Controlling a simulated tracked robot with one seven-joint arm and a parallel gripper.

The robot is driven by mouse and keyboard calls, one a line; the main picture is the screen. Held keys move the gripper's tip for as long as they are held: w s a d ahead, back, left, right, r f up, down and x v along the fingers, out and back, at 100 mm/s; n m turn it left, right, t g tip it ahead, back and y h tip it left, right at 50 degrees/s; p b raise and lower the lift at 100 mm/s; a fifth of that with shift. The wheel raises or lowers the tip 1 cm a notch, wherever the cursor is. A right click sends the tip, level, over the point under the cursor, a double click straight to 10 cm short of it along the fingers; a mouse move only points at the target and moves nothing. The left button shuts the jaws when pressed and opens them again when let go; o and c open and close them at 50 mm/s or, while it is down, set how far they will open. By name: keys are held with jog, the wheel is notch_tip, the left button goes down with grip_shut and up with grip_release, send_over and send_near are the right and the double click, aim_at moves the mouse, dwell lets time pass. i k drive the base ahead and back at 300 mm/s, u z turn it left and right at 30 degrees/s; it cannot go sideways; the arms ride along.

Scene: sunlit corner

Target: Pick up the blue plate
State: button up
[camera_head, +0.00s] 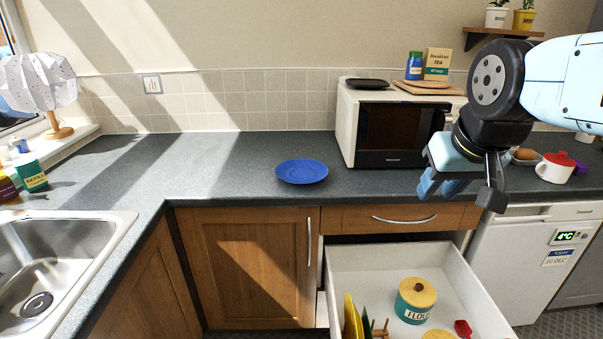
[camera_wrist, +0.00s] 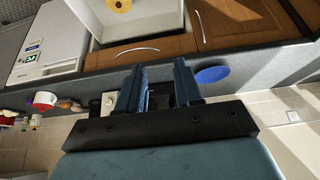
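The blue plate (camera_head: 302,171) lies flat on the dark grey countertop (camera_head: 230,160), left of the microwave. It also shows in the wrist view (camera_wrist: 212,74), just right of the fingers. My gripper (camera_head: 458,192) is at the right in the head view, in front of the microwave's right side and to the right of the plate. In the wrist view the two blue fingers of my gripper (camera_wrist: 160,82) stand apart with a gap between them. Nothing is held. The plate is fully visible in the head view.
A white microwave (camera_head: 345,125) stands right of the plate. Below the counter, an open drawer (camera_head: 365,262) juts out with a flour canister (camera_head: 416,300) inside. A sink (camera_head: 60,255) is at the left. The counter around the plate's left side is clear.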

aim_at(296, 171)
jog(key=z, duration=1.35)
jog(key=k, duration=1)
jog(key=u, duration=1.35)
jog(key=i, duration=1)
